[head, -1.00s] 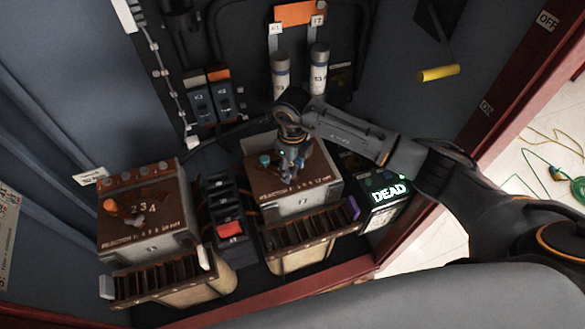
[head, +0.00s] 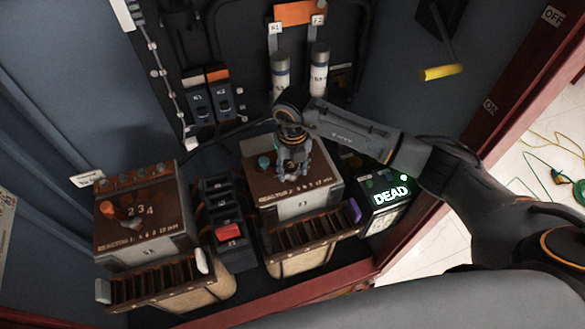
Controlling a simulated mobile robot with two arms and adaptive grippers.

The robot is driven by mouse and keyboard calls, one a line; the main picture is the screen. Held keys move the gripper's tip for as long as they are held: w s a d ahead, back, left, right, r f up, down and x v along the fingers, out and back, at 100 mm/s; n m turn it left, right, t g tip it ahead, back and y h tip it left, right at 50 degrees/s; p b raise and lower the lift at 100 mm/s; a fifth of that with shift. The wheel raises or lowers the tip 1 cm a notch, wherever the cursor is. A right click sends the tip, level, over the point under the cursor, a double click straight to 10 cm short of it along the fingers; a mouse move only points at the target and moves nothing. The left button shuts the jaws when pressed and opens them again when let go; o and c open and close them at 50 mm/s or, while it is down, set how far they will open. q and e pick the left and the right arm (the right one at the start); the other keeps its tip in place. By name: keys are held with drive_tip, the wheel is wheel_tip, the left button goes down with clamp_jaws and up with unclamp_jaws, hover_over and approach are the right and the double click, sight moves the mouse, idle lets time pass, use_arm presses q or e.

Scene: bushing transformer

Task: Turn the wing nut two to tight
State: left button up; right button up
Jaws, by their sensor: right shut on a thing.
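My right gripper (head: 293,167) points down at the brown top of the right-hand transformer box (head: 318,172). It is shut on a small part there, which the fingers hide; its place on the box top fits a wing nut, but I cannot read its number. A teal knob (head: 264,162) stands just left of the fingers. The left-hand box (head: 145,220) carries an orange pointer (head: 117,212) beside the marks 2, 3 and 4. My left gripper is not in view.
Between the boxes stands a dark block with a red switch (head: 228,232). A lit DEAD display (head: 391,194) is right of the right box. Two white cylinders (head: 319,72) rise behind my gripper. A yellow handle (head: 441,72) hangs at upper right.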

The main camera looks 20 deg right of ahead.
sight(292, 172)
idle(0.4)
drive_tip(key=o, duration=1.2)
drive_tip(key=shift+c, duration=0.2)
drive_tip(key=shift+r, duration=0.25)
wheel_tip(292, 172, up, 12)
drive_tip(key=shift+f, duration=0.2)
